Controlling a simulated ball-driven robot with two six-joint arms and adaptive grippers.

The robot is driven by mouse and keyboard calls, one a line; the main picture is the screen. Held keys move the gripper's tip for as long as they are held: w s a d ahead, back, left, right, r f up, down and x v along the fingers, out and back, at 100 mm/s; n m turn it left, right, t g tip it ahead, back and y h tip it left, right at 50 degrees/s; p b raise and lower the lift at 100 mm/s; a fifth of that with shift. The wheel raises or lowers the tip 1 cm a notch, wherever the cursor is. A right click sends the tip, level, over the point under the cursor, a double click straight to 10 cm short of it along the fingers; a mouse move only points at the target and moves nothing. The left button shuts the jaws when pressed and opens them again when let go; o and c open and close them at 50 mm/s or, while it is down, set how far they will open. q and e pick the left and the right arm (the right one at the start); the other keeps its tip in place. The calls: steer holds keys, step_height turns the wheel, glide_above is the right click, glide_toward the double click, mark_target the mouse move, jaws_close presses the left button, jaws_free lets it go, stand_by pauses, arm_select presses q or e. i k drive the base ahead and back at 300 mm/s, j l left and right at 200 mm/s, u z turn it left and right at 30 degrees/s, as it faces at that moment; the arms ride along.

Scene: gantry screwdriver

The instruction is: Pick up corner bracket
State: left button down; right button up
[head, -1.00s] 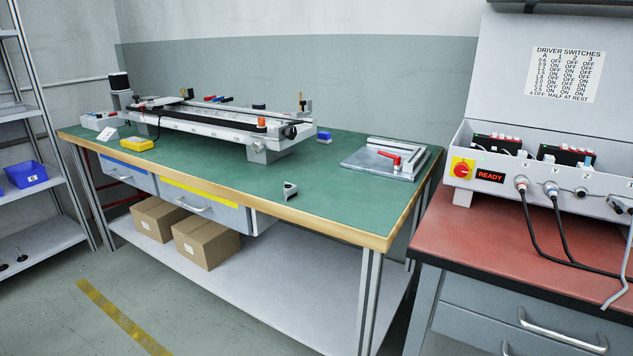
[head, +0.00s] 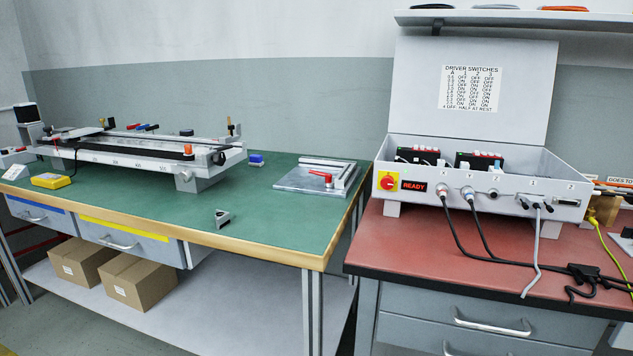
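A small grey corner bracket (head: 222,218) sits on the green-topped bench (head: 270,222), near its front edge in the head view. It has an angled shape with a dark spot on it. It stands apart from the other things on the bench. Neither of my grippers shows in the head view.
A long rail gantry (head: 135,146) stands at the back left of the bench. A plate with a red-handled clamp (head: 318,178) lies at the back right. A grey control box (head: 480,190) with cables stands on the red-topped bench (head: 420,235). The green top around the bracket is clear.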

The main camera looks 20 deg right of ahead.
mark_target(223, 219)
steer(key=i+j+z, duration=0.1)
steer(key=i+j, duration=0.7)
steer(key=j, duration=0.15)
